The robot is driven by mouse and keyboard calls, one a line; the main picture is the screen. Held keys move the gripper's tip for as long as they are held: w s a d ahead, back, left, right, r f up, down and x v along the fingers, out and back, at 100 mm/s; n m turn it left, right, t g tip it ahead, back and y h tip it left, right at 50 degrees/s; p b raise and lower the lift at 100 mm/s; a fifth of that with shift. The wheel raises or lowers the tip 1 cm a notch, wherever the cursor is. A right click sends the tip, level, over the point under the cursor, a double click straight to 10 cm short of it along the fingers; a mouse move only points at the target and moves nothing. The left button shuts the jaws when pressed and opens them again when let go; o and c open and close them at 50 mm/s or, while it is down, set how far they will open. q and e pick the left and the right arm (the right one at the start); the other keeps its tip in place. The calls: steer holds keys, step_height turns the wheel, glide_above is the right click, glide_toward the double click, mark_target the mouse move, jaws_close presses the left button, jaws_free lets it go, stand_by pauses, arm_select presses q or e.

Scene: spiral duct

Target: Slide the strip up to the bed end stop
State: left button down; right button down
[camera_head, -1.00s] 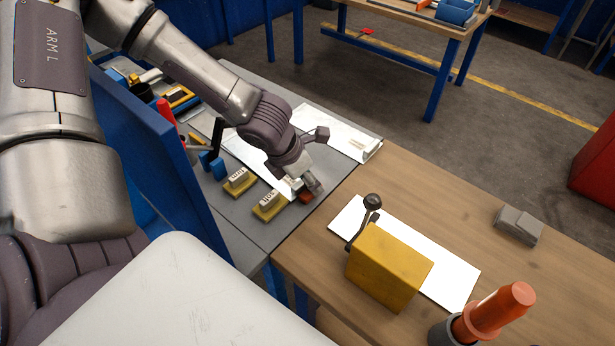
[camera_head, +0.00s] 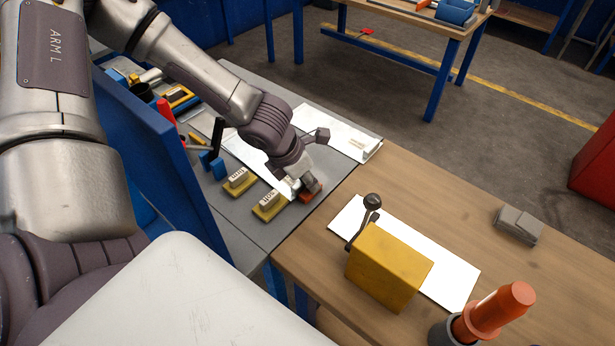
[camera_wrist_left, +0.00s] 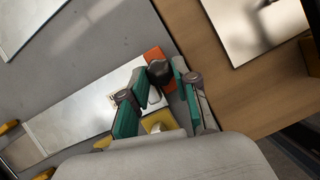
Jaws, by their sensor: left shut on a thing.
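The pale metal strip (camera_head: 255,162) lies on the grey bed (camera_head: 230,205), and its near end reaches my left gripper (camera_head: 309,186). In the left wrist view the strip (camera_wrist_left: 80,118) runs from lower left toward the gripper (camera_wrist_left: 159,68). The gripper's green-padded fingers stand on both sides of a dark rounded knob (camera_wrist_left: 157,72) and appear shut on it. An orange block (camera_wrist_left: 154,53), which looks like the end stop, sits just beyond the knob. It also shows beside the fingers in the head view (camera_head: 306,196). The fingers hide whether strip and block touch. My right gripper is not in view.
Two yellow blocks with pale labelled tops (camera_head: 268,202) stand near the strip. A second pale sheet (camera_head: 335,132) lies behind it. On the wooden bench, a yellow box with a lever (camera_head: 390,268) stands on a white sheet (camera_head: 455,283). A blue panel (camera_head: 165,170) borders the bed's left.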

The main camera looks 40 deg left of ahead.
arm_select(q)
steer(key=shift+a+r+p, duration=0.25)
steer(key=shift+a+p, duration=0.55)
steer(key=shift+w+a+f, duration=0.1)
steer(key=shift+w+f, duration=0.05)
steer(key=shift+f, duration=0.1)
steer(key=c, duration=1.1)
jaws_free()
steer(key=shift+c, duration=0.2)
steer(key=shift+o, duration=1.4)
steer(key=shift+a, duration=0.1)
steer(key=shift+r, duration=0.1)
steer(key=shift+r, duration=0.25)
steer(key=d+v, duration=0.1)
steer(key=v, duration=0.5)
steer(key=shift+s+a+r, duration=0.35)
steer(key=shift+a, duration=0.2)
